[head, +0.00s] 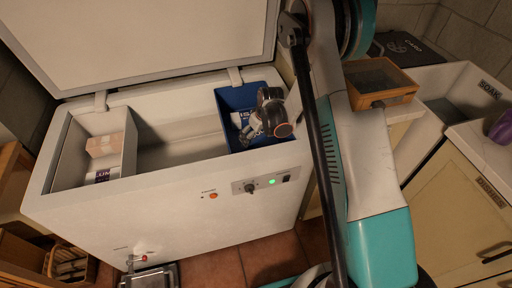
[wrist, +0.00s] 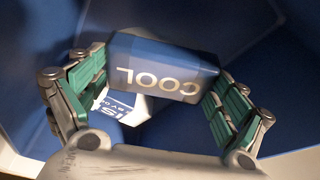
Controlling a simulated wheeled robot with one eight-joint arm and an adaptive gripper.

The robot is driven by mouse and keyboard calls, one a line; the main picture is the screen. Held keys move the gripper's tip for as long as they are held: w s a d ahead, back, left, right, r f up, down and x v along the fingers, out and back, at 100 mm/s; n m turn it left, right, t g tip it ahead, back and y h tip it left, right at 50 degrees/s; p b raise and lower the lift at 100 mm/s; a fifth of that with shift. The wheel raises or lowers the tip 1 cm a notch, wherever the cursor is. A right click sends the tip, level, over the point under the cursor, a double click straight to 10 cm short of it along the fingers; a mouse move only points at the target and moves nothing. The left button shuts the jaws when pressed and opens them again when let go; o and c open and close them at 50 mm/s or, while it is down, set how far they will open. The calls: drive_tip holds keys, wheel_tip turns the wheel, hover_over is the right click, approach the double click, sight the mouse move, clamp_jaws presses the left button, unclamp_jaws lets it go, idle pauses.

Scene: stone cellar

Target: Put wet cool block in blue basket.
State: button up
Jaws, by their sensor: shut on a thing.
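The block (wrist: 165,66) is blue with a white band and the word COOL, which reads upside down in the wrist view. My gripper (wrist: 160,85) is shut on it, one finger at each end. The blue basket (head: 231,100) hangs at the right end of the open chest freezer in the head view. My gripper (head: 262,120) is over or inside the basket there and hides part of it. In the wrist view blue basket walls (wrist: 240,30) surround the block. I cannot tell whether the block touches the basket. Whether it is wet does not show.
A white and blue labelled packet (wrist: 122,106) lies below the block. The freezer (head: 150,215) has its lid (head: 140,40) raised. A pinkish box (head: 106,145) sits in its left compartment; the middle is empty. A wooden box (head: 378,82) and a sink (head: 450,95) are at right.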

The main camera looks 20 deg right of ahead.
sight(256, 144)
drive_tip(key=shift+f+b, duration=0.9)
drive_tip(key=shift+f, duration=1.95)
drive_tip(key=shift+f, duration=0.1)
drive_tip(key=o, duration=1)
drive_tip(key=shift+o, duration=0.2)
